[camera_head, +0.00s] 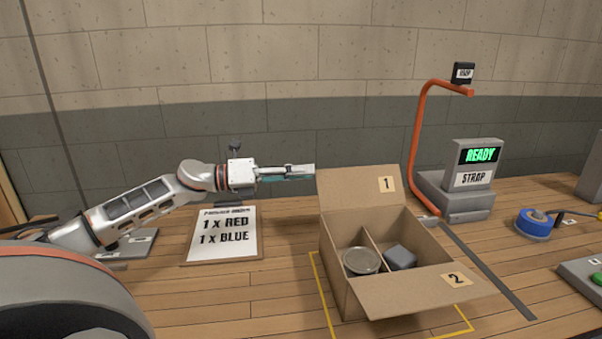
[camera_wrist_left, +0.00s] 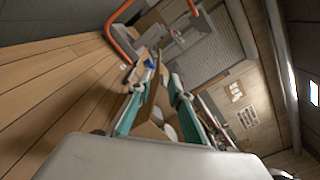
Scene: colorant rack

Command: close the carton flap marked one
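The open carton (camera_head: 333,262) stands on the table, with a divider making two compartments. Flap one (camera_head: 360,187), marked "1", stands raised at the far side. Flap two (camera_head: 415,291), marked "2", is folded outward at the front. A round tin (camera_head: 362,261) lies in the left compartment and a grey-blue block (camera_head: 400,257) in the right one. My left gripper (camera_head: 314,173) is at the left edge of flap one, level with its upper part. In the left wrist view its teal fingers (camera_wrist_left: 160,78) are apart, with brown cardboard (camera_wrist_left: 153,100) showing between them; contact is unclear. My right gripper is not in view.
An order board (camera_head: 222,236) reading 1 x red, 1 x blue lies left of the carton. Behind right stand a strap machine (camera_head: 467,195) showing READY and an orange arch (camera_head: 417,125). Yellow lines (camera_head: 322,290) mark the carton's place.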

